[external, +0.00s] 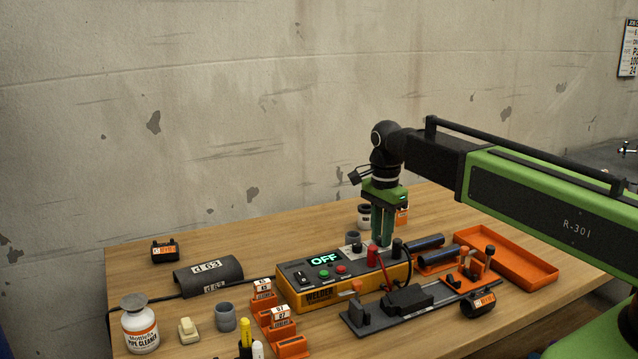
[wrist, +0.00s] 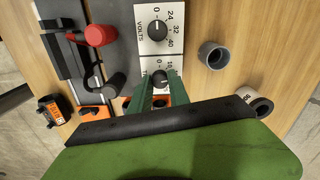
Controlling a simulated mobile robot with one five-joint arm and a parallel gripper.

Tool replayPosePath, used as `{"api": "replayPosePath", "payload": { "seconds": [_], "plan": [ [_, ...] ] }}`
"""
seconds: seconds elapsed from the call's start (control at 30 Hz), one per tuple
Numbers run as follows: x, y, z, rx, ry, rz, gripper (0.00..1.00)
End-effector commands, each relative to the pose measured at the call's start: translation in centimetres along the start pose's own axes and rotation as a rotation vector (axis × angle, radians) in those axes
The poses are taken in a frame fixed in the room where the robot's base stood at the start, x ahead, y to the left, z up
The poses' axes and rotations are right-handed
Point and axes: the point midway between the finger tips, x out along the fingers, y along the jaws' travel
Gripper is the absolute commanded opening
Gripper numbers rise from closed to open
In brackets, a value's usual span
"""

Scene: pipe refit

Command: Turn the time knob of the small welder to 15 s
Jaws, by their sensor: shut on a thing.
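The small welder (external: 340,290) is a yellow box with a dark top on the table; its display (external: 324,260) reads OFF. In the wrist view its volts knob (wrist: 158,30) is black on a white dial, with the pointer near 0. Below it is a second dial with the time knob (wrist: 160,77). My gripper (wrist: 161,88) points down over the welder's far end, its green fingers shut on the time knob from both sides. It also shows in the external view (external: 383,240), where it hides that knob. The fingers cover much of the time scale, so its setting is not readable.
A red plug (external: 373,256) and a black plug (external: 398,246) stand close beside my gripper. A grey coupling (wrist: 213,55) stands on the other side. An orange tray (external: 510,262) lies to the right. The table's back left is mostly clear.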

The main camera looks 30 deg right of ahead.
Motion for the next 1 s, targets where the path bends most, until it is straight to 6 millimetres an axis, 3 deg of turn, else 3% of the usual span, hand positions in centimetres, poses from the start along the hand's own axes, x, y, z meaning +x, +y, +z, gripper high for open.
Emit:
{"api": "replayPosePath", "payload": {
  "seconds": [0.43,0.47,0.6,1.0],
  "plan": [
    [0.02,0.08,0.01,0.01,0.0,0.002,0.0],
    [0.02,0.08,0.01,0.009,0.0,0.002,0.23],
    [0.02,0.07,0.01,0.009,0.0,0.002,0.42],
    [-0.42,0.02,0.0,0.009,0.0,0.001,0.44]
  ]
}}
